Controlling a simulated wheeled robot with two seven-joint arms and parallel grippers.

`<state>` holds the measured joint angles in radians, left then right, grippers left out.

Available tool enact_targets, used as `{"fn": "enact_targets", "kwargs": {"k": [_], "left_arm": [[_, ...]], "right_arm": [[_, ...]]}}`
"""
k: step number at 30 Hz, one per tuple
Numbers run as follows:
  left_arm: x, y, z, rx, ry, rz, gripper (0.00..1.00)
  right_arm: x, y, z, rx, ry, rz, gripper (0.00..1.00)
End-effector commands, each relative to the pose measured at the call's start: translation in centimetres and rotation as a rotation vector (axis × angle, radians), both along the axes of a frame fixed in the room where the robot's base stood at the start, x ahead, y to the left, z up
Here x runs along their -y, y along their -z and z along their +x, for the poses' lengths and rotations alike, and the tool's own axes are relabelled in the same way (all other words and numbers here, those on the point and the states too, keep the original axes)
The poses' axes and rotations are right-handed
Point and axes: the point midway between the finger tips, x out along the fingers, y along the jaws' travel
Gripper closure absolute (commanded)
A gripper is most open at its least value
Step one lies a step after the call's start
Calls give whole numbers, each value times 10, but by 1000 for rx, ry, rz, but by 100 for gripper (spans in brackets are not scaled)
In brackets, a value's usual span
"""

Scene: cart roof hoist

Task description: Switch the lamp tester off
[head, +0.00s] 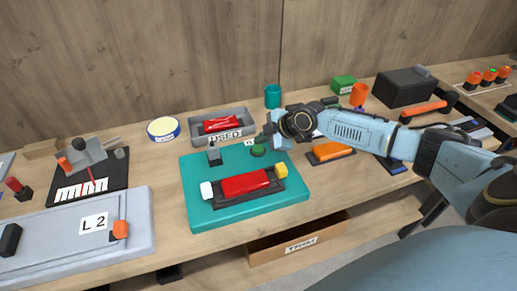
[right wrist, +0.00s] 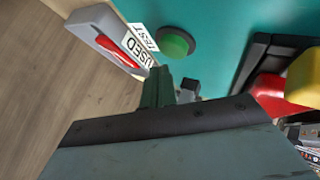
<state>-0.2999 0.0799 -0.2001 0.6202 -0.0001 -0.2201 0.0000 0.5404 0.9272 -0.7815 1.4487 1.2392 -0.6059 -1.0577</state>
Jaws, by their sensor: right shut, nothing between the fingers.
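The lamp tester is a teal board (head: 205,222) on the bench. It has a round green button (head: 258,151) near its back edge, by a label that reads TEST in the right wrist view (right wrist: 142,37). A red body (head: 245,184) lies in a black cradle on the board, with a white end (head: 206,190) at left and a yellow block (head: 281,170) at right. My right gripper (head: 262,136) is shut and empty, just behind and above the button. The right wrist view shows its green fingertips (right wrist: 158,88) apart from the button (right wrist: 177,43). My left gripper is not in view.
A grey tray marked USED (head: 225,135) with a red item stands behind the board. A small grey block (head: 214,156) stands at the board's back left. A teal cup (head: 272,96) is behind my gripper. An orange item (head: 332,151) lies to the right.

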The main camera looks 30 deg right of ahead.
Motion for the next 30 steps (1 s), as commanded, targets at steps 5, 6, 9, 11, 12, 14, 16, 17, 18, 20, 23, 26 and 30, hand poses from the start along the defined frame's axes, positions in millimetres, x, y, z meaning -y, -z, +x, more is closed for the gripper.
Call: {"fn": "enact_targets", "kwargs": {"k": [5, 6, 9, 11, 12, 14, 16, 17, 18, 20, 23, 26, 30], "left_arm": [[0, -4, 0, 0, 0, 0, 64], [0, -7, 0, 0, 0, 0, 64], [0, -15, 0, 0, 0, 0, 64], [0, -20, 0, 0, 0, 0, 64], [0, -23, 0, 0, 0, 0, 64], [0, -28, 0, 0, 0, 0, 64], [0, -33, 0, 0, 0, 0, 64], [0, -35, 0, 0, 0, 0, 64], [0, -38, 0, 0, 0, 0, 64], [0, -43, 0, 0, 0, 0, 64], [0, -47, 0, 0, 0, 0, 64], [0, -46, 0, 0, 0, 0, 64], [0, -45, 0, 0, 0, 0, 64]], "right_arm": [[0, -6, 0, 0, 0, 0, 100], [0, -9, 0, 1, 1, 0, 100], [0, -19, 0, 2, -1, 0, 100], [0, -26, 0, 2, -1, -1, 100], [0, -30, 0, 2, -1, -1, 100], [0, -36, 0, 2, 0, -1, 100], [0, -43, 0, 1, 0, -1, 100], [0, -46, 0, 1, 0, -1, 100], [0, -50, 0, 1, 0, -1, 100], [1, -56, 0, 1, 1, 0, 100], [0, -61, 0, 1, 1, 0, 100], [0, -61, 0, 1, 1, 0, 100], [0, -60, 0, 0, 0, 0, 100]]}}
